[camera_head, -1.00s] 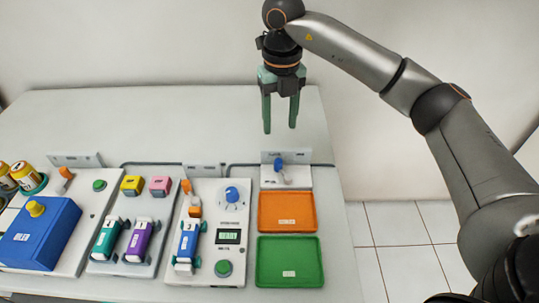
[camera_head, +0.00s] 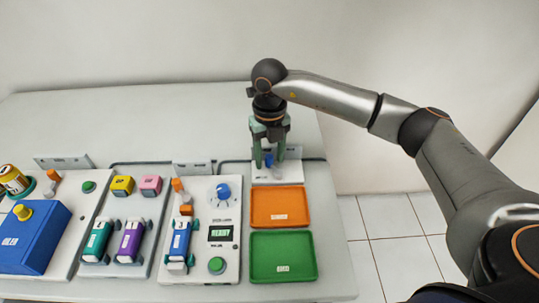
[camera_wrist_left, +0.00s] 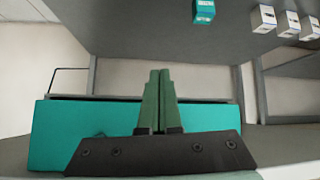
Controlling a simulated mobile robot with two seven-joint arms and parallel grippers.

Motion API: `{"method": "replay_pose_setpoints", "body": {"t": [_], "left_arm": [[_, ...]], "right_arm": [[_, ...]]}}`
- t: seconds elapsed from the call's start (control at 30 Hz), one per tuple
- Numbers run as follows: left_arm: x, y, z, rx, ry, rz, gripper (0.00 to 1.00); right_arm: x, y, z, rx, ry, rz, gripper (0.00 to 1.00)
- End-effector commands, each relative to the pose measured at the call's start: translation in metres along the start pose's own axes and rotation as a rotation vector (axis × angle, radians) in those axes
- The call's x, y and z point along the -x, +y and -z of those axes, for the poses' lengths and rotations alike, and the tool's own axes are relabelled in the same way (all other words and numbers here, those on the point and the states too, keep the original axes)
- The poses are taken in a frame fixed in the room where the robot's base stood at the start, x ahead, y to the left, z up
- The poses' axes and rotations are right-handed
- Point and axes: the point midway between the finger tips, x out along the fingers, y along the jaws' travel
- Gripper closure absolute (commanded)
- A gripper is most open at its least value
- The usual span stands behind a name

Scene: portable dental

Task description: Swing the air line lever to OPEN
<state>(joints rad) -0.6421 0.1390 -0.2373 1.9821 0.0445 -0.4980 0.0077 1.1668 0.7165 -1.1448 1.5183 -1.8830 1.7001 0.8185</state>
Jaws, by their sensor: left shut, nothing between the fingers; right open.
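A small white panel (camera_head: 290,178) at the back right of the bench carries a blue-tipped lever (camera_head: 269,160). My right gripper (camera_head: 269,161) is open above this panel, fingers pointing down. The blue tip appears between its two green fingers; contact cannot be told, and the fingers partly hide the lever. Two orange-tipped levers stand on other panels, one at the middle (camera_head: 178,185) and one at the left (camera_head: 53,175). Labels naming the levers are too small to read. My left gripper (camera_wrist_left: 158,74) shows only in the left wrist view, shut and empty.
An orange tray (camera_head: 278,220) and a green tray (camera_head: 283,272) lie in front of the small panel. A control panel with a blue knob (camera_head: 223,191) stands left of them. A grey upright plate rises behind the lever. The bench behind is clear.

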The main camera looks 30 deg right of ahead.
Motion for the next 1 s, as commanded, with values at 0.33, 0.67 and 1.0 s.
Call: {"method": "replay_pose_setpoints", "body": {"t": [0.33,0.67,1.0], "left_arm": [[-0.0001,-0.0004,0.0017,-0.001,0.004,0.000,1.00],[-0.0001,-0.0004,0.0024,-0.001,0.006,0.001,1.00],[0.0000,-0.0003,0.0028,-0.001,0.007,0.000,1.00]], "right_arm": [[0.0002,0.0003,0.0002,0.001,0.001,-0.001,0.71],[0.0004,0.0003,0.0002,0.001,0.001,-0.001,1.00],[0.0007,0.0001,0.0001,-0.005,0.001,-0.001,1.00]]}}
